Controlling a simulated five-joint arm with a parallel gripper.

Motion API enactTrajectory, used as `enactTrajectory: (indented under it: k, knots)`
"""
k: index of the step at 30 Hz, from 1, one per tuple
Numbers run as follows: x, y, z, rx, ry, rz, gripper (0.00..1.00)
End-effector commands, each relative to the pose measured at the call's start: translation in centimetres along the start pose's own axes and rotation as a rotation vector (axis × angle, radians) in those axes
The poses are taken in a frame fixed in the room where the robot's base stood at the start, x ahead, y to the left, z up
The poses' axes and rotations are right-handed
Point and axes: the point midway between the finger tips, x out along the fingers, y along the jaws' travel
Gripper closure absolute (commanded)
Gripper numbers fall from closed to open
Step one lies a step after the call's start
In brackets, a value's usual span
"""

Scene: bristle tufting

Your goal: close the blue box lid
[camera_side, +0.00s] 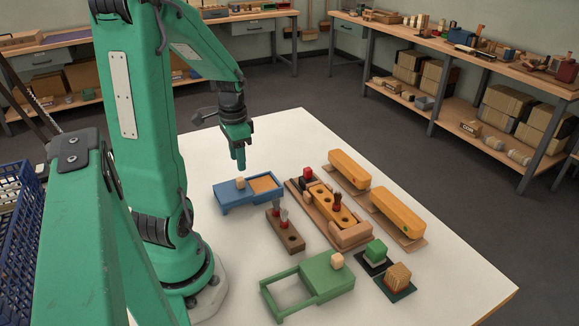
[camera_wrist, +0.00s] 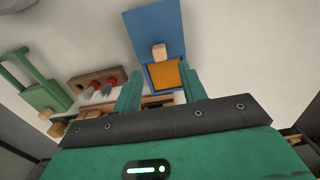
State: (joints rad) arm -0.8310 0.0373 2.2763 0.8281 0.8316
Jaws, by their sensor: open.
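The blue box (camera_side: 276,199) stands on the white table below my gripper, and it also shows in the wrist view (camera_wrist: 180,92). Its flat blue lid (camera_side: 228,193) is slid out toward the left, leaving a brown-orange interior (camera_side: 265,184) uncovered at the right. A pale wooden knob (camera_side: 240,183) stands on the lid beside the opening. In the wrist view the lid (camera_wrist: 153,28) reaches away from me, with the knob (camera_wrist: 159,50) near its closer edge. My gripper (camera_side: 238,163) is open and empty above the box, apart from the knob. Its fingers (camera_wrist: 158,78) frame the opening in the wrist view.
A green box (camera_side: 320,275) with a pale knob stands at the front. A brown block with brushes (camera_side: 285,232), a yellow holed block (camera_side: 332,206) and two long yellow pieces (camera_side: 397,212) stand right of the blue box. Bare table lies behind it.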

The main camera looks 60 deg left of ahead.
Motion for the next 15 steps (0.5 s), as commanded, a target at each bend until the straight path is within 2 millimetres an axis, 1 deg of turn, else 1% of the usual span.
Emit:
enactTrajectory:
  k: [9,15]
  knots:
    - [3.8,0.1,0.1,0.000,-0.003,0.003,0.58]
    - [5.5,0.1,0.0,0.000,-0.001,0.002,0.58]
